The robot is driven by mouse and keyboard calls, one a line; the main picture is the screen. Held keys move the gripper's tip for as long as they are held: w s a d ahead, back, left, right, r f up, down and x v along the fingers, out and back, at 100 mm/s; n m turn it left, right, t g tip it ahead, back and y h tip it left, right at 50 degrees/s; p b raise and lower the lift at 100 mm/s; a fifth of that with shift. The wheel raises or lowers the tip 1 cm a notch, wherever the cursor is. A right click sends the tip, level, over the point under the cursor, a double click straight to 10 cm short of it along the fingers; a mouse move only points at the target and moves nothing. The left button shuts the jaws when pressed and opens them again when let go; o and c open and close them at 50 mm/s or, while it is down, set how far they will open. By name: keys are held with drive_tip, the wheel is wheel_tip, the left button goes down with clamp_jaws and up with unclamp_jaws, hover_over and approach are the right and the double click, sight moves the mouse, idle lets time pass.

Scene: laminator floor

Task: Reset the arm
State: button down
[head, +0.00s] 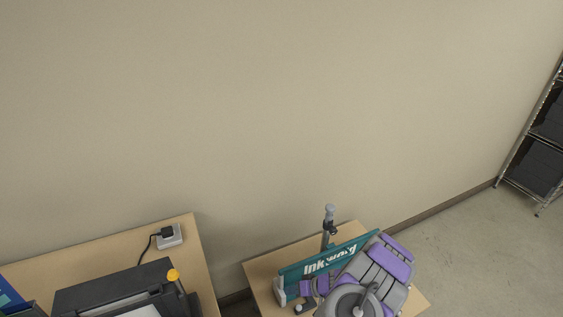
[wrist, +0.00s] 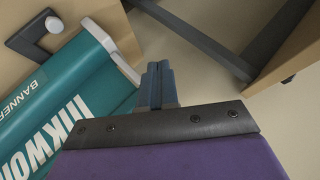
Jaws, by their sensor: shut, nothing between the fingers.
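My gripper (wrist: 158,68) shows in the wrist view with its two blue-grey fingers pressed together and nothing between them. It is just right of a teal banner roll (wrist: 62,98) with white lettering and a pale end cap. In the head view my purple and grey arm is folded at the lower right, in front of the teal banner (head: 305,268), hiding part of it. I cannot make out the fingertips in the head view.
The banner is at the right wooden table (head: 262,272), where a grey post (head: 329,222) stands upright. The left wooden table (head: 75,248) bears a black machine (head: 112,287) and a small grey box (head: 170,238) with a cable. A wire shelf (head: 530,150) stands far right beside open floor.

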drive_tip(key=s+a+r+n+g+y, duration=0.1)
drive_tip(key=a+r+y, duration=0.1)
drive_tip(key=a+r, duration=0.6)
drive_tip(key=a+r+n+g+y, duration=0.15)
drive_tip(key=a+r, duration=0.25)
drive_tip(key=r, duration=0.8)
drive_tip(key=s+a+r+n+g+h, duration=0.1)
drive_tip(key=s+r+g, duration=0.1)
drive_tip(key=s+r, duration=0.4)
drive_tip(key=s+a+r+g, duration=0.1)
drive_tip(key=s+r, duration=0.2)
drive_tip(key=r, duration=0.5)
drive_tip(key=s+d+r+g+h, duration=0.1)
drive_tip(key=s+d+r+h, duration=0.1)
drive_tip(key=s+d+r, duration=0.3)
drive_tip(key=s+d+r+h, duration=0.1)
drive_tip(key=s+d+h, duration=0.15)
drive_tip(key=s, duration=0.55)
drive_tip(key=s+d+r+m+t+h, duration=0.1)
drive_tip(key=s+d+m+h, duration=0.5)
drive_tip(key=s+d, duration=0.7)
drive_tip(key=d+r+h, duration=0.1)
drive_tip(key=d, duration=0.2)
drive_tip(key=shift+s+d+r, duration=0.15)
drive_tip(key=shift+s+r, duration=0.05)
drive_tip(key=shift+s, duration=0.15)
